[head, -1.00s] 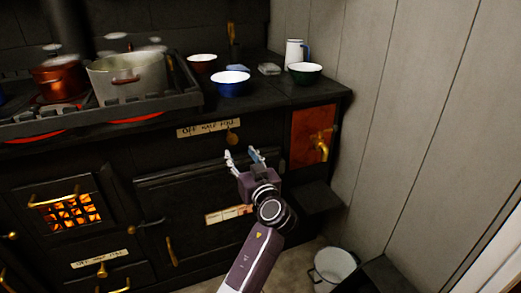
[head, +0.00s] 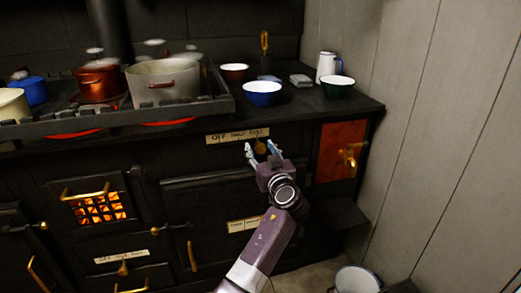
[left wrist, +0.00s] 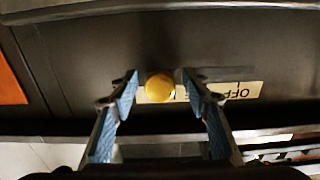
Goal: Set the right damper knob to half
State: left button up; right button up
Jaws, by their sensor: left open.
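The right damper knob (head: 260,147) is a small brass knob on the black stove front, just under a paper label (head: 237,136) reading OFF, HALF, FULL. My left gripper (head: 261,151) is open, with its fingertips close to the knob, one on each side in the picture. In the left wrist view the yellow knob (left wrist: 159,88) shows between the two open fingers (left wrist: 160,93), with a gap on both sides. The label (left wrist: 238,91) appears upside down there and is partly hidden by a finger. I cannot make out the knob's pointer. My right gripper is not in view.
Pots (head: 163,80) stand on the railed stove top at left. A blue bowl (head: 262,93), a green bowl (head: 337,87) and a white jug (head: 327,66) stand above the knob. A brass tap (head: 350,156) juts out at right. A lower knob (head: 123,269) has its own label.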

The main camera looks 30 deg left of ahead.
pick_arm(q)
grip_shut()
jog(key=shift+s, duration=0.1)
jog(key=s+a, duration=0.3)
jog(key=s, duration=0.1)
jog(key=shift+a, duration=0.25)
jog(key=shift+s+a, duration=0.25)
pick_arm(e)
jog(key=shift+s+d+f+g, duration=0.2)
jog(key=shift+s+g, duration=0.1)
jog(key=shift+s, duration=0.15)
pick_arm(q)
grip_release()
